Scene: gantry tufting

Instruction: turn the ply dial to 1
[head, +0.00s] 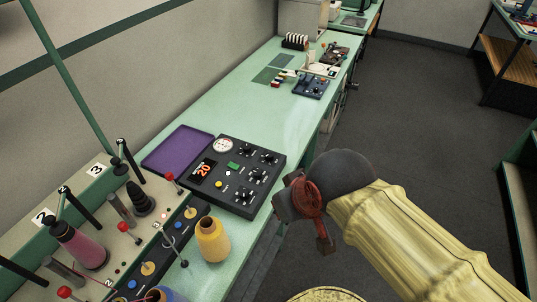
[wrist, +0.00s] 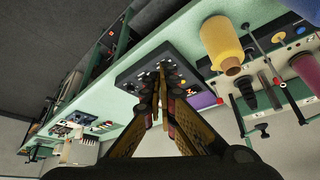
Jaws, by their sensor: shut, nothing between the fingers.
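A black control panel (head: 228,196) lies on the green bench in the head view, with several black dials (head: 258,175) on its right half. Their labels and settings are too small to read, so I cannot tell which is the ply dial. The panel (wrist: 128,78) also shows in the wrist view, tilted, partly hidden behind my fingers. My gripper (wrist: 163,72) is shut and empty, its fingertips overlapping the panel in that view; I cannot tell whether they touch it. In the head view my gripper (head: 308,203) is right of the panel, beyond the bench's front edge.
The panel also carries a round white gauge (head: 222,145) and a red lit display (head: 203,170). A yellow cone (head: 212,240) stands near the panel's front, and a pink cone (head: 79,246) stands farther left. Open floor (head: 400,110) lies right.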

